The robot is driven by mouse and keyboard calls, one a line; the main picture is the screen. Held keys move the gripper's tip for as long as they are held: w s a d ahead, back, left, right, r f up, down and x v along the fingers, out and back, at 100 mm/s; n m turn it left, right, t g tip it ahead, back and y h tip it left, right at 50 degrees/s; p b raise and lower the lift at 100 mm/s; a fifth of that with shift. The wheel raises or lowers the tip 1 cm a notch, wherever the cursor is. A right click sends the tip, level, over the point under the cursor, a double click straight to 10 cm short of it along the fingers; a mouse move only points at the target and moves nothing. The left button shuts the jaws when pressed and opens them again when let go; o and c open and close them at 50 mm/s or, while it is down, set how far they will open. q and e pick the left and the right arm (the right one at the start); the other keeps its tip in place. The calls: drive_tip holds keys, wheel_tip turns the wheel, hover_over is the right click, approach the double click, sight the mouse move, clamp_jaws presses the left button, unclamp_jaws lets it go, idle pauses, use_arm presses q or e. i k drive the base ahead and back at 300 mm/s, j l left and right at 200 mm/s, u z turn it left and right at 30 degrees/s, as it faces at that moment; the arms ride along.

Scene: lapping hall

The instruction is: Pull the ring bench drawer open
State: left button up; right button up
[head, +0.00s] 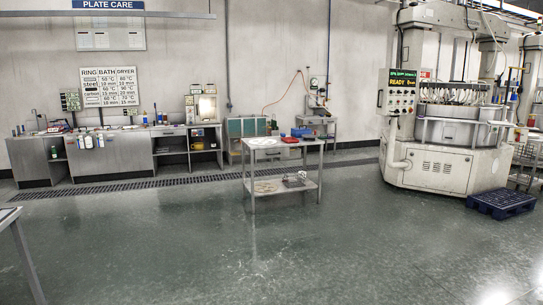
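Neither of my grippers shows in the head view. A long grey steel bench (124,157) stands against the back wall at the left, below a sign about ring, bath and dryer. A shallow drawer-like front (168,132) shows under its top towards the right end and looks shut. A small steel table (284,146) with a large pale ring (263,142) on top stands in mid-floor. I cannot tell for certain which of these is the ring bench, and no drawer is clear on the small table.
A large lapping machine (436,155) stands at the right, with a blue pallet (501,203) on the floor before it. A grey table (12,215) cuts in at the left edge. A floor grating (120,182) runs before the back bench. The foreground floor is clear.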

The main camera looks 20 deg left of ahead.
sight(281, 152)
drive_tip(key=i+j+u, duration=0.2)
drive_tip(key=i, duration=0.2)
drive_tip(key=i+j+u, duration=0.2)
drive_tip(key=i, duration=0.2)
drive_tip(key=i+u, duration=0.35)
drive_tip(key=i, duration=1.75)
drive_tip(key=i+l, duration=0.1)
drive_tip(key=i, duration=1.95)
